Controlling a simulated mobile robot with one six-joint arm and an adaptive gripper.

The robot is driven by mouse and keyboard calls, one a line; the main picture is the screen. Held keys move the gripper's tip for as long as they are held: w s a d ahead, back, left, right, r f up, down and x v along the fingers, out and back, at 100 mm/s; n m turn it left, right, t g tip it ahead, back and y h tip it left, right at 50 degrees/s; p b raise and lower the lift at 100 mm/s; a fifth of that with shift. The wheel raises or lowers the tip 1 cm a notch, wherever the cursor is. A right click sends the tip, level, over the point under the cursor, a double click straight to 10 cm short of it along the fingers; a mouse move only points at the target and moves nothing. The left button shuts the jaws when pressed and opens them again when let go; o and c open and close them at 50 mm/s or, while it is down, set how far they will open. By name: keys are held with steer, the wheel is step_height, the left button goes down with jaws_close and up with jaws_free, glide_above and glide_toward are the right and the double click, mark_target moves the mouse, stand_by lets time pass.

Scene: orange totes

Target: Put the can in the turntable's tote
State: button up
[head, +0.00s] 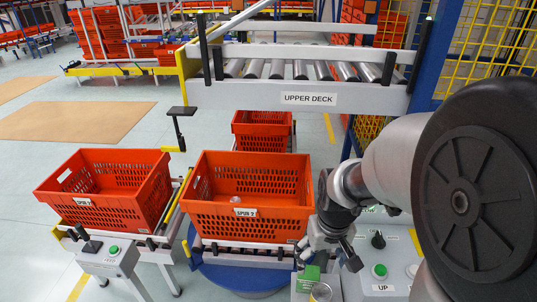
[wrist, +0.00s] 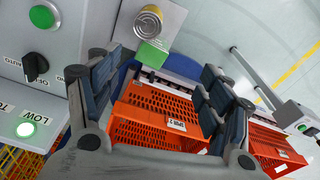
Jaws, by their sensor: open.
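The can (wrist: 148,20) stands upright with its ribbed metal lid facing up, at the top of the wrist view. It also shows at the bottom edge of the head view (head: 321,293), partly cut off. The turntable's orange tote (head: 250,190) sits on rollers above the blue round turntable (head: 245,281). The tote also shows in the wrist view (wrist: 155,117), partly behind my fingers. A small pale item lies inside it. My gripper (head: 325,240) is open and empty at the tote's right front corner. In the wrist view my gripper (wrist: 163,68) has its fingers wide apart, with the can beyond them.
A green box (head: 308,278) stands close beside the can. A control panel (head: 385,272) with buttons and a knob is on the right. Another orange tote (head: 108,187) sits on the left conveyor, and one (head: 263,130) stands behind. The roller upper deck (head: 305,88) spans above.

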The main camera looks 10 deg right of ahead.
steer(key=g, duration=0.1)
glide_toward(320, 291)
step_height(320, 291, down, 9)
steer(key=b, duration=0.3)
steer(key=shift+w+f, duration=0.1)
steer(key=f, duration=0.1)
steer(key=f+b, duration=0.1)
steer(key=f, duration=0.1)
steer(key=f+b, duration=0.1)
steer(key=shift+s+d+f, duration=0.3)
steer(key=shift+d+f, duration=0.05)
steer(key=shift+w+f, duration=0.1)
steer(key=shift+f, duration=0.2)
steer(key=shift+r, duration=0.1)
steer(key=shift+c, duration=0.4)
steer(key=c, duration=1.5)
